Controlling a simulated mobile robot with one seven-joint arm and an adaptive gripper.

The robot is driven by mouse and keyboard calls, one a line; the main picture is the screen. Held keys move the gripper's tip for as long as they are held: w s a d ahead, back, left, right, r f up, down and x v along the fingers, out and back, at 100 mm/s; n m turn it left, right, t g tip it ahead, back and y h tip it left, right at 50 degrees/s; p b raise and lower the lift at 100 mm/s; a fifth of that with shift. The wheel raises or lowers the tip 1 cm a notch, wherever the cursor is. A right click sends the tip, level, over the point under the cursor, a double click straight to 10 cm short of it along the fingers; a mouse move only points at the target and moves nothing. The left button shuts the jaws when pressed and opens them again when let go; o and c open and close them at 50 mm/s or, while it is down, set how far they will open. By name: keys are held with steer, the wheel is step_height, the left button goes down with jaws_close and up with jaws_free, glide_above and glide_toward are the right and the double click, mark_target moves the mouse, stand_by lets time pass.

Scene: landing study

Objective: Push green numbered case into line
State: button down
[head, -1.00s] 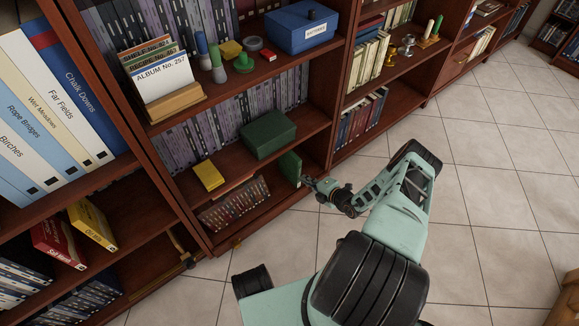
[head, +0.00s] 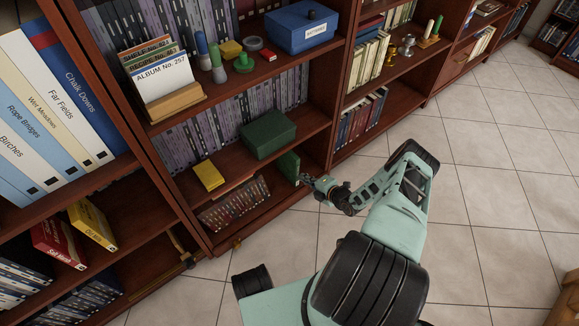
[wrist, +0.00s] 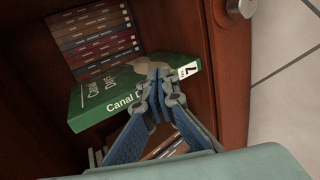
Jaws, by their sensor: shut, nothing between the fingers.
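The green numbered case (head: 289,167) stands at the right end of the lower shelf, close to the upright panel. In the wrist view the green case (wrist: 95,108) shows lettering beginning "Canal" and a white label with a 7 on its edge. My gripper (head: 306,180) is at the case's outer edge, in front of the shelf. In the wrist view my gripper (wrist: 159,78) is shut and empty, its fingertips overlapping the case's spine edge near the 7. I cannot tell whether they touch. The fingers hide part of the lettering.
A row of numbered cases (head: 235,205) stands left on the same shelf; it also shows in the wrist view (wrist: 98,40). A green box (head: 268,135) and a yellow book (head: 208,176) lie just above. The wooden upright (wrist: 190,60) is close beside my gripper.

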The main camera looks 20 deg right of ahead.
steer(key=shift+w+a, duration=0.25)
steer(key=shift+w, duration=0.35)
steer(key=shift+w+a, duration=0.2)
steer(key=shift+w, duration=0.35)
steer(key=shift+s+d, duration=0.1)
steer(key=shift+s, duration=0.05)
steer(key=shift+s+d, duration=0.15)
steer(key=shift+s, duration=0.3)
steer(key=p+v, duration=0.6)
steer(key=v, duration=0.6)
